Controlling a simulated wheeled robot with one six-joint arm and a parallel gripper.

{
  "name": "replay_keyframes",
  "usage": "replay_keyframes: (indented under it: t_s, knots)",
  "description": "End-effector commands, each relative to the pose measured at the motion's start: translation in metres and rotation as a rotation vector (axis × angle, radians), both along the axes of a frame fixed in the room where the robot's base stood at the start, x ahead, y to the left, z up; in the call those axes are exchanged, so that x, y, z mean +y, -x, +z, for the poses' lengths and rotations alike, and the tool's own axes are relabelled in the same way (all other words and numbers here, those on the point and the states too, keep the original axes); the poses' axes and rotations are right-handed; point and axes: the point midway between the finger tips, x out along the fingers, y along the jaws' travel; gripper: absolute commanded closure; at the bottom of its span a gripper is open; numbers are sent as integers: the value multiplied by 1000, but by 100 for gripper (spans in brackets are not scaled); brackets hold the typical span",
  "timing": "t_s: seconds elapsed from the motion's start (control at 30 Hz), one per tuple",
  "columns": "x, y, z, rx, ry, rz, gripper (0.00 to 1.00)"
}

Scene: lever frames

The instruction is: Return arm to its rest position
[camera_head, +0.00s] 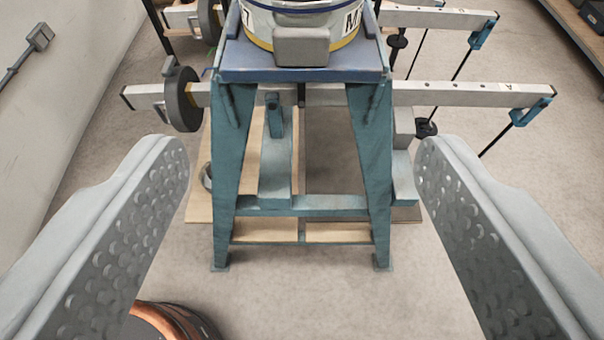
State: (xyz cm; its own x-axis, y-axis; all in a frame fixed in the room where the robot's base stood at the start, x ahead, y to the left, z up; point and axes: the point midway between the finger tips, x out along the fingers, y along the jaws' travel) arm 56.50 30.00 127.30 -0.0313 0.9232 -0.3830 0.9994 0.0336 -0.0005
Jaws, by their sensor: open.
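My gripper (302,190) shows at the bottom of the head camera view, one grey dimpled finger at each side. The fingers are wide apart and nothing is between them. Past them stands a teal lever frame (229,170) with a blue top plate (300,62). A long metal lever beam (455,94) runs across the frame below its top. A dark round weight (182,99) sits on the beam's left part. A blue clamp (532,111) is at its right end, with a dark rod below it. My gripper touches none of these.
A drum-like container (302,30) with a grey block in front stands on the top plate. A second beam (440,17) lies behind. A copper-coloured round object (172,322) is at the bottom left, partly hidden by a finger. A wall (60,90) bounds the left.

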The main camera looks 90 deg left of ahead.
Motion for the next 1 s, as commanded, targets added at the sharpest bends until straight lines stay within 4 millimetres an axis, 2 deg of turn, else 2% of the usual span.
replay_keyframes:
  t_s: [0.2,0.37,0.7,1.0]
  knots:
    - [-4,2,-2,5,11,-28,31]
    - [-26,11,-18,42,70,-186,31]
    - [-114,41,-70,98,166,-717,31]
    - [-196,80,-106,46,116,-1136,31]
